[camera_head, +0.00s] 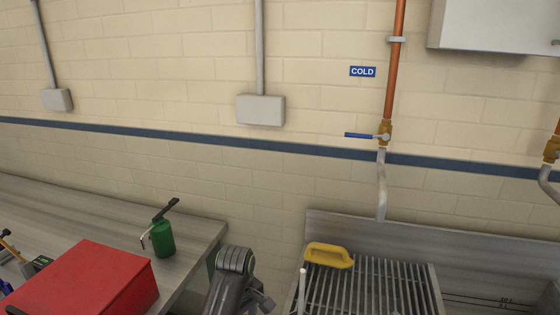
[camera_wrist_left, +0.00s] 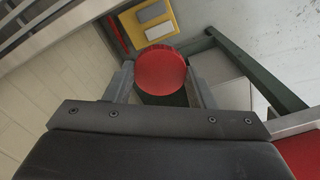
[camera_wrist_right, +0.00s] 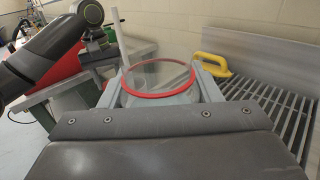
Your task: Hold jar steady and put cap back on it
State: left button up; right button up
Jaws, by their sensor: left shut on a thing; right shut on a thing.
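The cap (camera_wrist_left: 161,70) is a round red disc in the left wrist view, seen face-on. My left gripper (camera_wrist_left: 160,82) is shut on it, with one finger at each side. The jar (camera_wrist_right: 160,98) is clear, with a red ring round its mouth, in the right wrist view. My right gripper (camera_wrist_right: 158,84) is shut on the jar, with fingers on both sides. The mouth is uncovered, and the cap is apart from it. The jar's lower part is hidden behind my gripper. Neither the jar nor the cap shows clearly in the head view.
A bench (camera_head: 195,232) at left bears a red box (camera_head: 90,280) and a green oil can (camera_head: 162,240). A blue-handled valve (camera_head: 362,136) is on the wall.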

pick_arm(q)
jog(key=shift+f, duration=0.1)
pick_arm(e)
jog(key=shift+s+d+f, duration=0.1)
jog(key=shift+s+d, duration=0.15)
jog(key=shift+s, duration=0.3)
jog(key=w+a+f+n+g+y, duration=0.2)
jog(key=a+n+g+y, duration=0.5)
jog(key=a, duration=0.8)
jog(key=shift+n+g+y, duration=0.3)
jog(key=shift+n+g, duration=0.1)
jog(key=shift+g, duration=0.6)
jog(key=shift+d, duration=0.15)
